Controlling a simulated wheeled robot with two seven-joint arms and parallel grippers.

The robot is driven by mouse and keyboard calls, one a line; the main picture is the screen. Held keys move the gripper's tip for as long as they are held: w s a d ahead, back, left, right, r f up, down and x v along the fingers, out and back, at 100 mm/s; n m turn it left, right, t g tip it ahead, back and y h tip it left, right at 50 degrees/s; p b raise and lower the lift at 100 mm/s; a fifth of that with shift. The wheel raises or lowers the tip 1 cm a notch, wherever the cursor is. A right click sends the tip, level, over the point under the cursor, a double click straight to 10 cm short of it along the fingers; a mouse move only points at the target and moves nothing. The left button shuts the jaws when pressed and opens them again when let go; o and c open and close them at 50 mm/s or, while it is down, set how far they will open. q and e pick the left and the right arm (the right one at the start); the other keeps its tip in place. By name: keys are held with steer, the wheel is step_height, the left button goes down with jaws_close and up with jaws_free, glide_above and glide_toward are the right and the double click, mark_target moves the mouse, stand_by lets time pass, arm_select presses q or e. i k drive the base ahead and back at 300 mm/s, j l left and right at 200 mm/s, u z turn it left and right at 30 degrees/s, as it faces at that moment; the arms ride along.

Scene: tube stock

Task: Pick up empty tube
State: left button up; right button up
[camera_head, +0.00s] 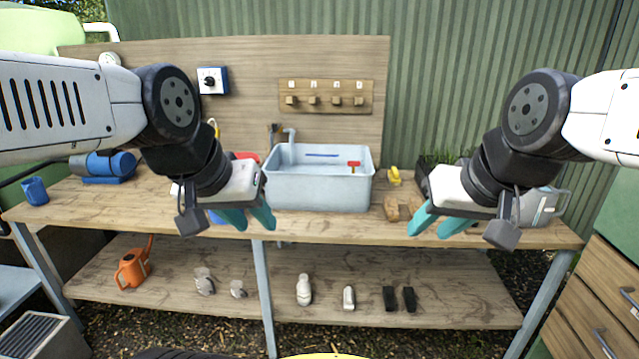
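I cannot make out which thing is the empty tube. Candidates on the lower shelf are a white bottle-like item (304,290), a smaller white item (348,298) and two dark upright pieces (389,298). Two grey-white lumpy items (204,281) stand further left there. My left gripper (257,222) has its teal fingers apart, with nothing visible between them, in front of the basin's left end. My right gripper (432,228) also has its teal fingers apart and looks empty, near the bench's front edge. Both are above the lower shelf items.
A pale blue basin (320,190) stands mid-bench, with a red-topped item inside. An orange watering can (133,266) stands on the lower shelf. A bench leg (264,300) divides the shelf front.

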mark_target(390, 205)
steer(key=i, duration=1.25)
steer(key=l+z, duration=0.05)
steer(key=l, duration=0.05)
